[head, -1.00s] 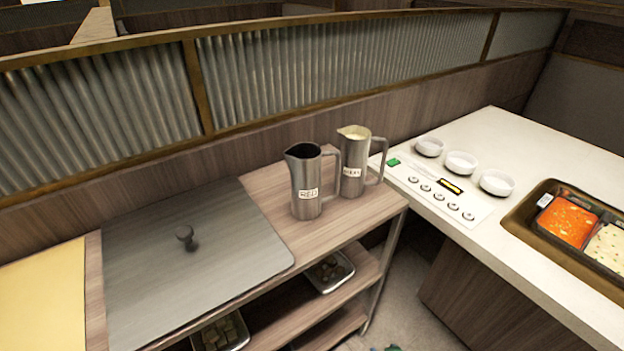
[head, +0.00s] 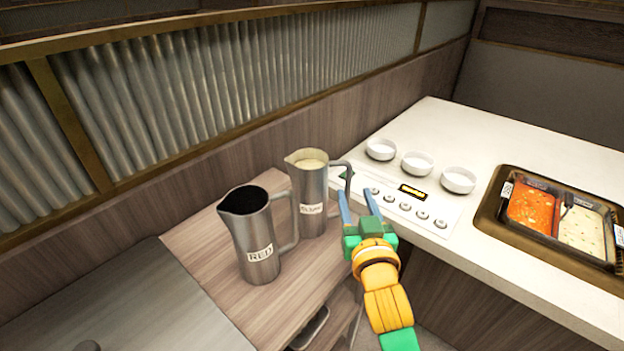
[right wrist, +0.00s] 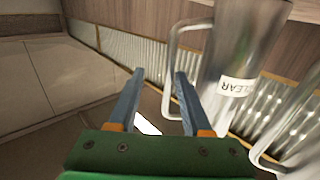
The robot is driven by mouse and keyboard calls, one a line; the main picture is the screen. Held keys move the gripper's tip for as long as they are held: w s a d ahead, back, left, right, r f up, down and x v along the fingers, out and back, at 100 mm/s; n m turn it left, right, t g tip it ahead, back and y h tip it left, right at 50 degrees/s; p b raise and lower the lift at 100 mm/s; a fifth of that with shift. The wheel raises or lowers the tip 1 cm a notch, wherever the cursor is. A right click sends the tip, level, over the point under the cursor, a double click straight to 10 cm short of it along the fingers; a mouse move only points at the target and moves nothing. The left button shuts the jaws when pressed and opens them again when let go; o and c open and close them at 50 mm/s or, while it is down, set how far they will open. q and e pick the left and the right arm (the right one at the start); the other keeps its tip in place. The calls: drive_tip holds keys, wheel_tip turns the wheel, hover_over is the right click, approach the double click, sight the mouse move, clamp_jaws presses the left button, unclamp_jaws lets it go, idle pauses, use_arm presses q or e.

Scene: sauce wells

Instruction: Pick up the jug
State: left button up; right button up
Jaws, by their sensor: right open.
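Two metal jugs stand upright on the wooden shelf top. The nearer jug (head: 256,232) has a RED label and dark contents. The farther jug (head: 312,200) holds something pale, and its label reads CLEAR in the right wrist view (right wrist: 240,55). My right gripper (head: 356,193) is open and empty, beside the handle of the CLEAR jug on its right side. In the right wrist view the fingers (right wrist: 159,75) point past that handle (right wrist: 172,75), with one finger close to it. I cannot tell whether they touch. My left gripper is not in view.
A white counter (head: 440,130) to the right carries several white bowls (head: 417,164), a button panel (head: 395,203) and a brown tray (head: 489,225) with red and pale food. A ribbed metal partition (head: 220,90) runs behind the jugs. A grey lid lies at lower left (head: 140,300).

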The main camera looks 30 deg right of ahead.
sight(348, 186)
drive_tip(key=shift+w+r, duration=0.2)
drive_tip(key=shift+w, duration=0.2)
drive_tip(key=shift+w+r+p, duration=0.4)
drive_tip(key=shift+w, duration=0.25)
drive_tip(key=shift+w+r+p, duration=0.35)
drive_tip(key=shift+w+r, duration=0.05)
drive_tip(key=shift+w, duration=0.2)
drive_tip(key=w, duration=0.1)
drive_tip(key=w+d+f, duration=0.1)
drive_tip(key=shift+w+d, duration=0.1)
drive_tip(key=shift+w, duration=0.2)
drive_tip(key=shift+s+r, duration=0.1)
drive_tip(key=shift+s, duration=0.1)
drive_tip(key=c, duration=0.3)
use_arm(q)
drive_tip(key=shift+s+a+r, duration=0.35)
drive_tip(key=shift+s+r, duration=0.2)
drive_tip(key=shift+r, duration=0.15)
use_arm(e)
clamp_jaws()
